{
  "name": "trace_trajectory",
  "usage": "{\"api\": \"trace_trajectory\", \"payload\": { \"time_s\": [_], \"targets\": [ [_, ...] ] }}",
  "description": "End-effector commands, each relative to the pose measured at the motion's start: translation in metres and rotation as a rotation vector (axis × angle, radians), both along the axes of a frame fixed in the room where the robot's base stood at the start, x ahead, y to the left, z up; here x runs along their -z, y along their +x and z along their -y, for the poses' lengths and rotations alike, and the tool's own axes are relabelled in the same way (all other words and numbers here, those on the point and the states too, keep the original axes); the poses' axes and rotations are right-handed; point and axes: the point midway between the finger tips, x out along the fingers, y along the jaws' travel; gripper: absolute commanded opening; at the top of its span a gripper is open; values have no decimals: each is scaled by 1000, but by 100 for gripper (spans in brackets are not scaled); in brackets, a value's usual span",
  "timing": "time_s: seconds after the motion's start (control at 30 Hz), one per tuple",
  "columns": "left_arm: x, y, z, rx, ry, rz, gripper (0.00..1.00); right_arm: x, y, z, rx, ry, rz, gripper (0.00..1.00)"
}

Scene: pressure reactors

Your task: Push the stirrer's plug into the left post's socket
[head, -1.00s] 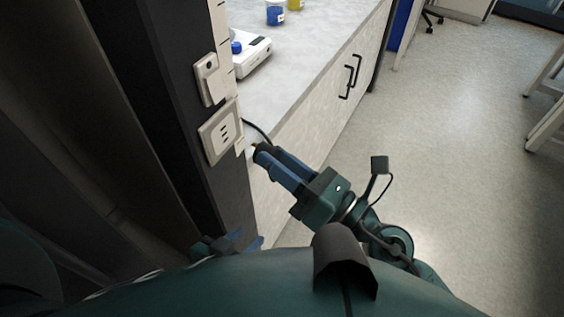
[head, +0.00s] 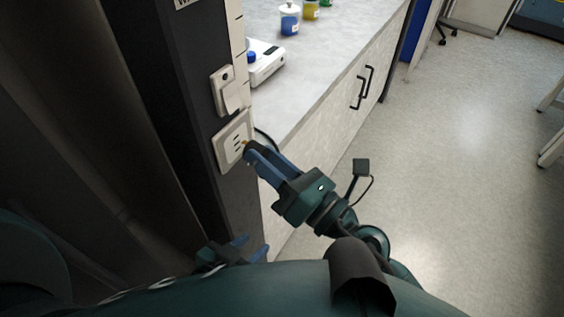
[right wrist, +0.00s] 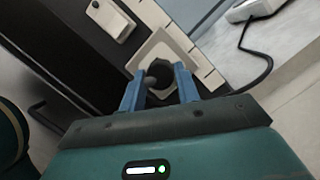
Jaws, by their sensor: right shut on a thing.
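The left post (head: 190,110) is dark and carries a cream socket plate (head: 222,150) with dark slots. My right gripper (head: 254,155) is shut on the black plug (head: 254,147), whose brass prongs point left toward the socket. The prongs still show just right of the slots, at the plate's edge. In the right wrist view the plug (right wrist: 161,75) sits between the blue fingers and covers the middle of the socket plate (right wrist: 150,48); its prongs are hidden there. My left gripper (head: 250,249) is low by the post, its blue fingers apart and empty.
A switch plate (head: 224,88) sits above the socket. The white stirrer (head: 268,64) stands on the bench (head: 305,75), with a dark cable (right wrist: 267,62) running from it. Jars (head: 289,20) stand farther back.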

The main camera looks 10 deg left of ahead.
Motion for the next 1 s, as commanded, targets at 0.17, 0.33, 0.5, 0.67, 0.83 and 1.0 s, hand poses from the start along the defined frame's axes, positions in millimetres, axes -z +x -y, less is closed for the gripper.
{"api": "trace_trajectory", "payload": {
  "time_s": [0.17, 0.33, 0.5, 0.67, 0.83, 1.0],
  "targets": [
    [-1, 0, 0, 1, 3, 1, 36, -1, 4, -10, 0, 2, 0, 12],
    [-2, 0, 0, 2, 3, 1, 36, -1, 5, -14, 0, 2, 0, 12],
    [-2, 0, 0, 2, 3, 1, 36, -1, 5, -14, -1, 0, 0, 12],
    [-2, 0, 1, 2, 2, 1, 36, -1, 5, -14, -1, 0, 0, 12],
    [-2, 0, 1, 3, 1, 2, 36, -1, 5, -14, -1, 0, 0, 12],
    [-1, 0, 1, 4, 0, 3, 36, -1, 5, -13, -1, 4, 1, 12]
  ]
}}
